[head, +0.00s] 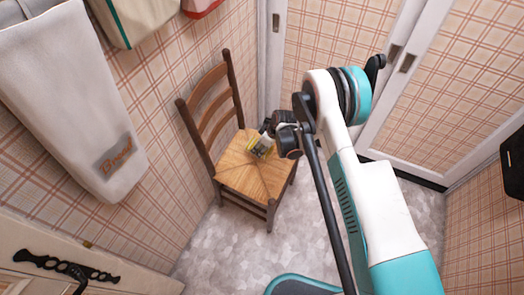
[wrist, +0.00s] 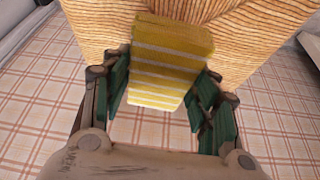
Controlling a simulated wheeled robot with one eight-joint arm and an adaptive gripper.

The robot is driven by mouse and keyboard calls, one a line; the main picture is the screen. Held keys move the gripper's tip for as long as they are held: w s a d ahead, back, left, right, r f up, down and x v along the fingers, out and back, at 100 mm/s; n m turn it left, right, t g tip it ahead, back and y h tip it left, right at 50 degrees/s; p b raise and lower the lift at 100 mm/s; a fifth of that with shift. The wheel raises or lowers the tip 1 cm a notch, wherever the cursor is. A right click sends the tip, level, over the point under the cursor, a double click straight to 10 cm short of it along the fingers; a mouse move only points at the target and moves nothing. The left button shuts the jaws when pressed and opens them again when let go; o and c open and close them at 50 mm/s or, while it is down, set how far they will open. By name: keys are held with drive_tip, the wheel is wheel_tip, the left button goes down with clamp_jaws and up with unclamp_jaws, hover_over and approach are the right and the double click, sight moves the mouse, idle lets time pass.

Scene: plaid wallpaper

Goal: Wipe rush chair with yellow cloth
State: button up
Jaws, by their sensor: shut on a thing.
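The rush chair (head: 240,174) stands against the left wall in the head view, with a dark wooden ladder back and a woven straw seat. Its seat (wrist: 250,55) fills the upper part of the wrist view. The yellow cloth (wrist: 165,75), striped with white, is a folded block between the green-padded fingers of my gripper (wrist: 165,100). My gripper (head: 264,140) is shut on the cloth, over the right part of the seat in the head view. The cloth's far end is at the seat surface; whether it presses on it I cannot tell.
White-framed plaid doors (head: 425,95) stand behind and to the right. A white bread bag (head: 70,95) hangs on the left wall, with other bags above the chair. Grey floor (head: 215,245) is clear in front of the chair. A black-hinged door (head: 70,260) is at lower left.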

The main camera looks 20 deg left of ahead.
drive_tip(key=shift+r, duration=1)
drive_tip(key=shift+d, duration=0.1)
